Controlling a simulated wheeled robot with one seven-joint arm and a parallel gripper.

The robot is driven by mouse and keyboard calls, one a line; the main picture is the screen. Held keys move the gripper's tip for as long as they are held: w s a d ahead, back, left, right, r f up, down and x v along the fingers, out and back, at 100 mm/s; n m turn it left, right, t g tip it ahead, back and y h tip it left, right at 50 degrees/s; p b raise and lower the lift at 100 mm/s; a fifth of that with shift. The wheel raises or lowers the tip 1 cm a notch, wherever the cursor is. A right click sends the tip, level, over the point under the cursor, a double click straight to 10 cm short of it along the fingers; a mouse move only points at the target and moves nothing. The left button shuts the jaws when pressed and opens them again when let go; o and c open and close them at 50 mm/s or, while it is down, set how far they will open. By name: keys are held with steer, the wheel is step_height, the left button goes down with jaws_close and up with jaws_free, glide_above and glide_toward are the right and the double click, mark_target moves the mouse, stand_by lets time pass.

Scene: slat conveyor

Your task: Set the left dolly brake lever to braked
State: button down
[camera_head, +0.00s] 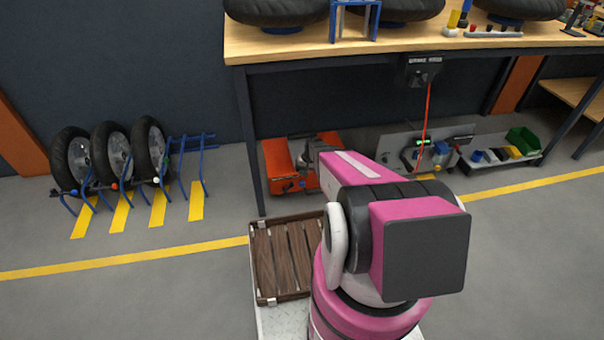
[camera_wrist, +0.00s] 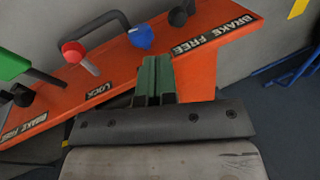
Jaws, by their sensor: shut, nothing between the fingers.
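An orange panel (camera_wrist: 115,70) crosses the wrist view, with a BRAKE FREE label near each end and a LOCK label between them. Levers with a green knob (camera_wrist: 12,64), a red knob (camera_wrist: 73,52), a blue knob (camera_wrist: 140,36) and a black knob (camera_wrist: 178,16) stand along it. I cannot tell which is the left dolly brake lever, nor read its setting. My gripper (camera_wrist: 154,66) is shut and empty, its green fingertips just below the blue knob in the picture, with no clear contact.
A wooden workbench (camera_head: 400,40) carries tyres above the unit. A grey panel with a red cord (camera_head: 426,115) and a parts tray (camera_head: 500,160) stand to the right. A wheel rack (camera_head: 190,150) stands left. A slatted brown crate (camera_head: 283,258) is beside my arm.

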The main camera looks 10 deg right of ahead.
mark_target(291, 184)
steer(key=x, duration=0.8)
steer(key=shift+a, duration=0.1)
steer(key=shift+a+r+h, duration=0.1)
steer(key=shift+a+h, duration=0.1)
steer(key=shift+h, duration=0.2)
steer(key=shift+a+r+h, duration=0.3)
steer(key=shift+a+h, duration=0.05)
steer(key=shift+h, duration=0.15)
steer(key=shift+a+r+h, duration=0.4)
steer(key=shift+a+h, duration=0.4)
steer(key=shift+h, duration=0.25)
steer(key=shift+a+r+h, duration=0.35)
steer(key=shift+a+h, duration=0.5)
steer(key=shift+h, duration=0.2)
steer(key=shift+a+r, duration=0.2)
steer(key=shift+a, duration=0.95)
steer(key=shift+a+f, duration=0.15)
steer(key=shift+a, duration=1.05)
